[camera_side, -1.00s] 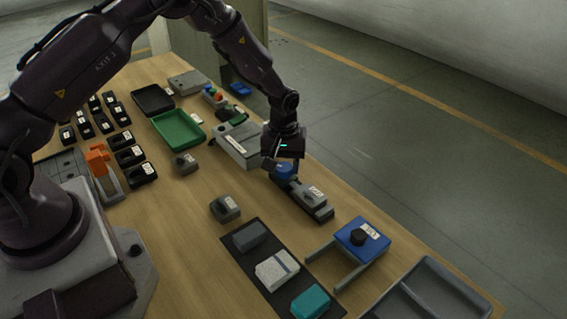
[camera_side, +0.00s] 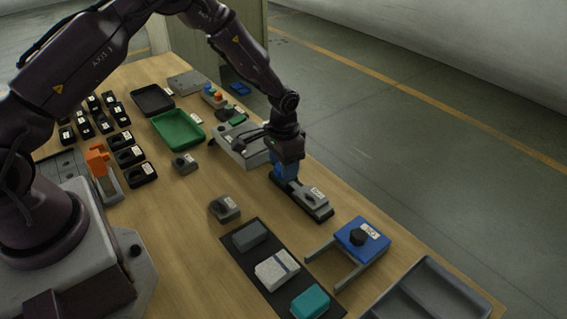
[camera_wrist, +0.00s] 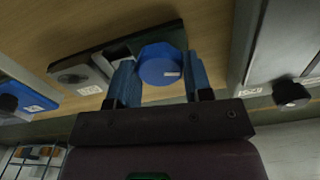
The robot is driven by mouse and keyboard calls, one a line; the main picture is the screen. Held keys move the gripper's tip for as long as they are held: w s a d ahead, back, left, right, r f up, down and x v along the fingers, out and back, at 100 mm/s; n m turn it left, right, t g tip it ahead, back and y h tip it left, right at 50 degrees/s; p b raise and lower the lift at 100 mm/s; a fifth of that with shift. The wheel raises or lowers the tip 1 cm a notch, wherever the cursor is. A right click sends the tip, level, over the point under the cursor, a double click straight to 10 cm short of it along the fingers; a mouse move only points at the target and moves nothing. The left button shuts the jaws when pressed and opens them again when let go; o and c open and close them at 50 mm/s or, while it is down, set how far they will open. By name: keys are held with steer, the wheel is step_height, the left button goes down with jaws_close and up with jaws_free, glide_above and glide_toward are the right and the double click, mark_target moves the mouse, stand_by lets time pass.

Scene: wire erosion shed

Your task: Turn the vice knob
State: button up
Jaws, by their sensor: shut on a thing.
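The vice knob (camera_wrist: 160,66) is a blue, faceted cap with a small white mark. In the wrist view it sits between the two blue fingers of my gripper (camera_wrist: 160,75), one on each side. In the side view my gripper (camera_side: 285,170) points down over the left end of the vice (camera_side: 314,202) and is shut on the knob, largely hiding it. The vice is a grey block with a label on a dark base. It also shows in the wrist view (camera_wrist: 88,76), left of the knob.
A blue unit with a black knob (camera_side: 357,237) stands to the right of the vice. A grey box (camera_side: 238,152) is close behind my gripper. A small grey block (camera_side: 225,208) and a dark mat (camera_side: 257,262) with several blocks lie in front.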

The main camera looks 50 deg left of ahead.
steer(key=m, duration=0.4)
steer(key=shift+m, duration=2.3)
steer(key=o, duration=0.9)
steer(key=shift+r, duration=0.1)
step_height(320, 180, up, 13)
steer(key=shift+f, duration=0.1)
